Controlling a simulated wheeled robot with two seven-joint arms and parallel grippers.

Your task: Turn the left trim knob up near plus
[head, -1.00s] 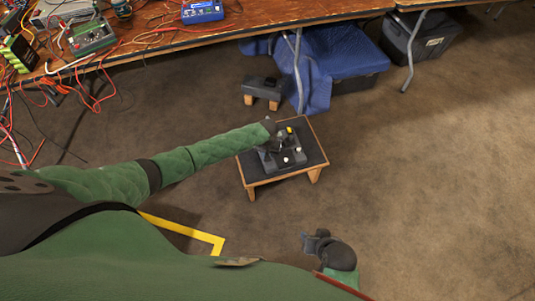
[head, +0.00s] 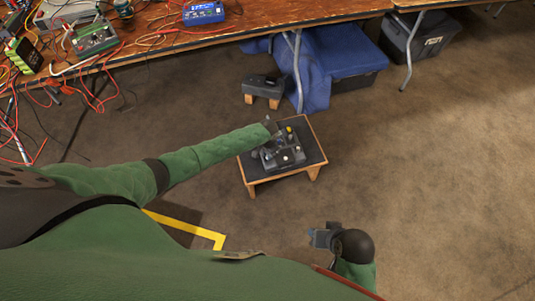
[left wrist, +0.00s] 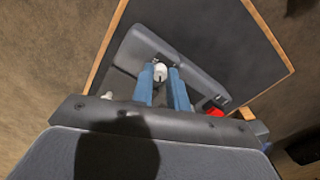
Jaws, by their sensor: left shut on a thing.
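A dark grey control box (head: 284,155) sits on a small wooden stand with a black top (head: 310,137). In the left wrist view the box shows as a grey body (left wrist: 195,62), with a small white-topped knob (left wrist: 160,70) between my fingertips. My left gripper (left wrist: 164,76) has blue fingers shut on this knob. In the head view my left gripper (head: 271,129) is at the far left part of the box and hides what it holds. A yellow knob (head: 290,129) stands at the far side of the box. My right gripper (head: 321,238) is off the box, nearer to me; its jaws are unclear.
A small dark stool (head: 263,87) stands behind the stand. A blue cloth (head: 315,70) hangs by a metal table leg. A bench (head: 160,36) with cables and devices runs along the back left. A yellow floor strip (head: 190,232) lies left. Floor at right is clear.

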